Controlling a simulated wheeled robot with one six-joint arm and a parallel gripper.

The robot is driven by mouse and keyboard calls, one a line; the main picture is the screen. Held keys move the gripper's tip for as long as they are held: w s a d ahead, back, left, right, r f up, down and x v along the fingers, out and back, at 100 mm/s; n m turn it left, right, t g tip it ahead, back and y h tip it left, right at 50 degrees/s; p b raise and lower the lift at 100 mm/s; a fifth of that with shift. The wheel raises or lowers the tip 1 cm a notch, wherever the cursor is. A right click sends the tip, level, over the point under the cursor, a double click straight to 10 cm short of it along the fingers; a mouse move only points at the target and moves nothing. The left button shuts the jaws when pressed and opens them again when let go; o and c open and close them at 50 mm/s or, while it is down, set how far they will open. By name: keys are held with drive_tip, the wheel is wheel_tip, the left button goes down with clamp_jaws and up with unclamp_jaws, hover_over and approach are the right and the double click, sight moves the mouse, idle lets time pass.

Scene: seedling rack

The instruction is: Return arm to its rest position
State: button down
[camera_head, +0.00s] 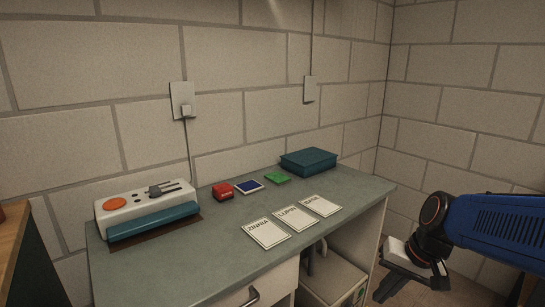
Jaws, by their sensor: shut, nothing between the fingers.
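My gripper (385,287) is at the lower right of the head view, at the end of my blue arm. It is shut and empty. It hangs in front of the desk's right end, apart from the desktop and everything on it. The arm reaches in from the right edge of the picture, bent downward at a dark joint. The rest of the arm is outside the picture.
A grey-green desk (160,275) stands against the block wall. On it are a white and teal machine (150,207), a red object (223,191), a blue card (249,186), a green card (278,178), a teal box (309,161) and three paper packets (293,217). The desk's front left is clear.

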drive_tip(key=s+d+r+n+t+h, duration=0.2)
drive_tip(key=s+r+n+h, duration=0.1)
drive_tip(key=s, duration=0.6)
drive_tip(key=shift+s+d+r+n+t, duration=0.25)
drive_tip(key=shift+d+r+n+t, duration=0.05)
drive_tip(key=shift+d+r+n, duration=0.15)
drive_tip(key=shift+w, duration=0.1)
idle(2.0)
